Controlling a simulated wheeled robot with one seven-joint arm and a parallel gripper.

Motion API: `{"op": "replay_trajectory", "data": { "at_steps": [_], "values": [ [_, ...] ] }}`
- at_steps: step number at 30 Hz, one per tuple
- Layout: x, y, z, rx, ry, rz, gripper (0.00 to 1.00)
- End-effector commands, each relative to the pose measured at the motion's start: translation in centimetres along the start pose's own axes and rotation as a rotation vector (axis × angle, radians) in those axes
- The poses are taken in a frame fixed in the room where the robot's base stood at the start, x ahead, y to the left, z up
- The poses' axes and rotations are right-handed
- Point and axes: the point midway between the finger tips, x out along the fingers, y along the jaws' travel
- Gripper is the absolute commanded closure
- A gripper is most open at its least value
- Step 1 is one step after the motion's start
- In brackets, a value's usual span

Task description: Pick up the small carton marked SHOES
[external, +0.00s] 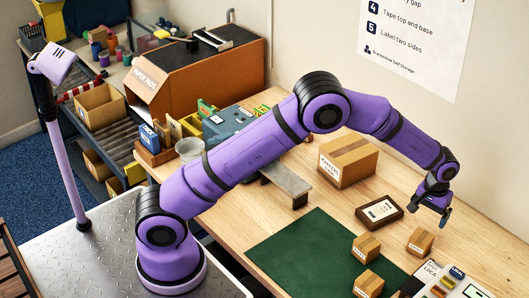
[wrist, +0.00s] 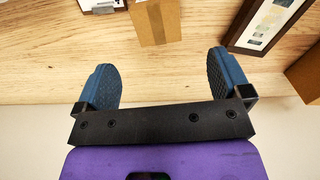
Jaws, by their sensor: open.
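Three small brown taped cartons show in the external view: one on the bare table below my gripper (external: 420,242), one at the green mat's right edge (external: 366,247), and one nearer the front (external: 368,284). Their labels are too small to read, so I cannot tell which is marked SHOES. My gripper (external: 443,212) is open and empty, above the right side of the table. In the wrist view a small carton (wrist: 155,22) lies beyond my open fingers (wrist: 163,75), apart from them; no writing shows on it.
A larger carton (external: 347,160) stands near the wall. A dark-framed picture (external: 380,210) lies on the table, also in the wrist view (wrist: 268,22). A green mat (external: 300,250) covers the middle front. Papers and small items (external: 455,285) crowd the front right corner.

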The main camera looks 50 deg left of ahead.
Motion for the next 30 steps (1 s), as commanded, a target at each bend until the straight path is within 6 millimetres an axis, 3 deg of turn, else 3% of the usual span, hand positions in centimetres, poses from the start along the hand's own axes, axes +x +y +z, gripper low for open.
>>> {"op": "replay_trajectory", "data": {
  "at_steps": [8, 16, 23, 30],
  "values": [
    [2.4, 0.8, 0.1, -0.003, -0.005, -0.005, 0.04],
    [6.2, 0.7, 0.1, -0.002, -0.007, -0.006, 0.04],
    [7.6, 0.6, 0.1, -0.002, -0.006, -0.005, 0.04],
    [10.9, 0.3, 0.1, -0.002, -0.007, -0.006, 0.04]
  ]
}}
